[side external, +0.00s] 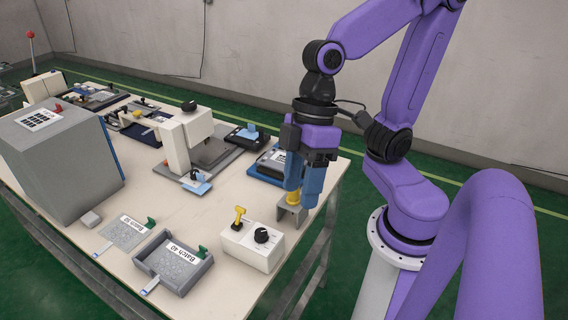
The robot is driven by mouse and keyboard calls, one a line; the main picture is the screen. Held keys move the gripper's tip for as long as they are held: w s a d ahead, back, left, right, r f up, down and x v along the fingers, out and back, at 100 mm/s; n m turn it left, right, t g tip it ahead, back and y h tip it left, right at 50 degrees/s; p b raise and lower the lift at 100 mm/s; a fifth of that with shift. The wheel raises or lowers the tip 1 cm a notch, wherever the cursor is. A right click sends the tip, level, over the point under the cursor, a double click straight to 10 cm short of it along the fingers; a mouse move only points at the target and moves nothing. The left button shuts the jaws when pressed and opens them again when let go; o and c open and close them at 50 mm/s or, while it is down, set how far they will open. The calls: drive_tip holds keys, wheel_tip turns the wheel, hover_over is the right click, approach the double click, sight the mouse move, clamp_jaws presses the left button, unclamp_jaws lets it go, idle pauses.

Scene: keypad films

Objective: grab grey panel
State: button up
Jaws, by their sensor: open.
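A flat speckled grey panel (122,236) with a white batch label lies on the table at the front left, with a green clip and a pale blue tab at its edges. A second speckled grey panel (172,271), labelled "Batch 40", lies in a dark grey tray (143,268) to its right. I cannot tell which of the two is meant. My gripper (302,197) has blue fingers pointing down, apart, at the table's right end. It is well to the right of both panels, over or beside a small grey bracket with a yellow part (291,215).
A white control box (250,246) with a black knob and yellow switch stands between the tray and my gripper. A large grey box (62,160) stands at the left. A white press-like machine (180,135) and several dark devices fill the back. Table space behind the panels is clear.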

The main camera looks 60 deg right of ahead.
drive_tip(key=w+a+r+m+t+y, duration=0.2)
drive_tip(key=w+a+m+t+y, duration=0.4)
drive_tip(key=w, duration=0.8)
drive_tip(key=w+d+m+t+h, duration=0.3)
drive_tip(key=w+m+h, duration=0.15)
drive_tip(key=w, duration=0.25)
drive_tip(key=w+d+m+t+h, duration=0.3)
drive_tip(key=w+m, duration=0.2)
drive_tip(key=w, duration=0.3)
drive_tip(key=w+d+m+h, duration=0.2)
drive_tip(key=d+m+h, duration=0.35)
drive_tip(key=d, duration=0.25)
drive_tip(key=s+d+f+m+g+h, duration=0.2)
drive_tip(key=s+d+m+g+h, duration=0.6)
drive_tip(key=s+d+g+h, duration=0.5)
wheel_tip(320, 180, down, 18)
drive_tip(key=w+d+r+t+y, duration=0.1)
drive_tip(key=d+y, duration=0.2)
drive_tip(key=x, duration=1.1)
drive_tip(key=shift+w+f, duration=0.1)
drive_tip(key=shift+f, duration=0.15)
drive_tip(key=shift+s+f+x, duration=0.1)
drive_tip(key=shift+f+x, duration=0.05)
drive_tip(key=shift+x, duration=1.2)
drive_tip(key=shift+s+f+x, duration=0.15)
drive_tip(key=shift+x, duration=1.2)
